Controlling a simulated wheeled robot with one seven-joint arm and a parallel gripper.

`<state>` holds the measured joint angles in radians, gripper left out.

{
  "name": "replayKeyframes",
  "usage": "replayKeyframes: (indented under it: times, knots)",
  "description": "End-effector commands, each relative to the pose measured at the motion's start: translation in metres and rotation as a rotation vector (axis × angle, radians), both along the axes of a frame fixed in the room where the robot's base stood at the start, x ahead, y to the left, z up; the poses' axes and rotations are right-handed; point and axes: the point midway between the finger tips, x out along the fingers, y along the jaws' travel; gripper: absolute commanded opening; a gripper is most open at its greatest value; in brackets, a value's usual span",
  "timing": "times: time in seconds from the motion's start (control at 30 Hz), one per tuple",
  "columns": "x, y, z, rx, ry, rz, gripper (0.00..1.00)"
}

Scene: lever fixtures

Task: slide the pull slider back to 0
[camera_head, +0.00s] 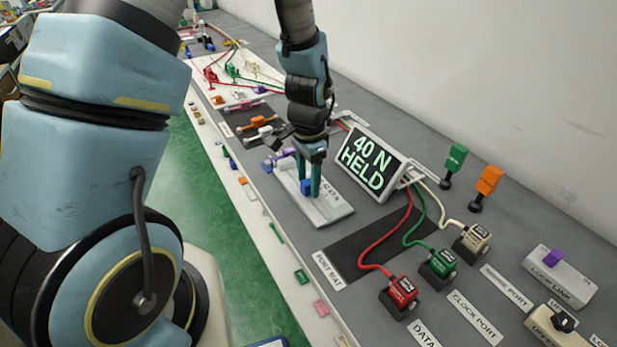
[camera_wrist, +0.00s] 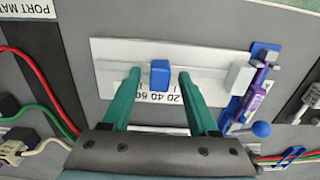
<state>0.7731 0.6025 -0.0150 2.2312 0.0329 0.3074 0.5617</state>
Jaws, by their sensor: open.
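The pull slider is a white plate (camera_head: 332,212) with a rail and a blue block (camera_head: 306,187) on it. In the wrist view the blue block (camera_wrist: 160,73) sits around the middle of the rail, beside printed marks 20, 40, 60. The block hides part of the scale, so I cannot tell its exact reading. My gripper (camera_head: 312,190) is over the plate. In the wrist view my gripper (camera_wrist: 159,75) is open, one green finger on each side of the block, with gaps between. A tilted display (camera_head: 369,163) beside the plate reads "40 N HELD".
A purple and blue part (camera_wrist: 255,95) with a blue ball stands at the rail's right end in the wrist view. Red, green and white cabled plugs (camera_head: 403,292) stand at the front right. The wall runs along the back.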

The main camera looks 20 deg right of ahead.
Motion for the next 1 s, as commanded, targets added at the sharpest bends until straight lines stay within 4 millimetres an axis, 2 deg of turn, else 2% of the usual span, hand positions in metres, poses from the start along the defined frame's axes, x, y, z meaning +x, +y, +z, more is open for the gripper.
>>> replayKeyframes:
  times: [0.23,0.77,1.0]
  knots:
    - [0.0,-0.0001,-0.0007,0.0,0.0,0.0,0.6]
    - [0.0,0.0,-0.0004,0.0,0.0,0.0,0.01]
    - [0.0063,0.0011,-0.0004,0.0,0.0,0.002,0.0]
